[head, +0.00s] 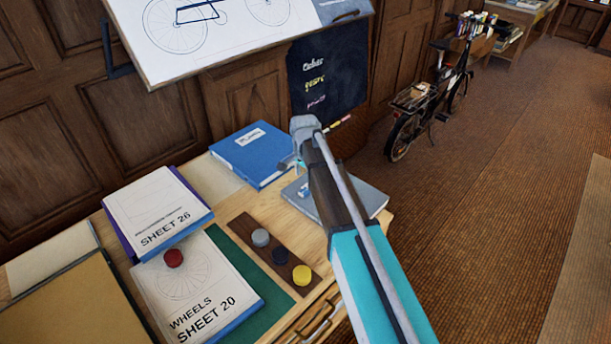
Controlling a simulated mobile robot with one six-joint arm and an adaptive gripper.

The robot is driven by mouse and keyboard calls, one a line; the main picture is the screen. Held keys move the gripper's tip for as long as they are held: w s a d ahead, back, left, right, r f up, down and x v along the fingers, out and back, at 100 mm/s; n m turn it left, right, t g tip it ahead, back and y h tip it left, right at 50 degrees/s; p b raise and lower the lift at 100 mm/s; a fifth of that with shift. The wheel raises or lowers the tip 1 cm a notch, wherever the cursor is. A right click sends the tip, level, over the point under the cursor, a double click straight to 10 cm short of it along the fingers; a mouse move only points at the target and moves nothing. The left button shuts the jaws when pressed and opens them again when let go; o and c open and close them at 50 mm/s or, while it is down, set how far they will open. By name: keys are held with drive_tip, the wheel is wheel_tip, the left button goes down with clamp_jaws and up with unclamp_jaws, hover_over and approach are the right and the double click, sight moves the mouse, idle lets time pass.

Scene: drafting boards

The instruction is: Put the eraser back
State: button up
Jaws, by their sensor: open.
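A small blue-and-white block (304,188), which looks like the eraser, lies on a grey-blue book (372,198) at the right of the desk. It is small and partly hidden beside my arm. My gripper (288,166) is open, near the block and just above and left of it, by the right edge of a blue binder. I see nothing held in it, though the fingers are small here. Part of the grey-blue book is hidden behind my arm.
A wooden strip (240,222) holds grey, black and yellow round pieces. A red one (173,257) sits on a sheet pad (205,300). The blue binder (252,152) lies behind. A dark chalkboard (330,72) and a tilted drawing board (215,52) stand beyond; a bicycle (415,105) stands right.

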sight(305, 191)
drive_tip(key=shift+r+p, duration=2.5)
drive_tip(key=shift+r, duration=0.35)
drive_tip(key=s+d+n, duration=0.4)
drive_tip(key=s+d, duration=0.4)
drive_tip(key=s, duration=0.3)
drive_tip(key=s+d+n, duration=0.5)
drive_tip(key=s+d, duration=0.3)
drive_tip(key=s, duration=0.3)
drive_tip(key=shift+d, duration=0.3)
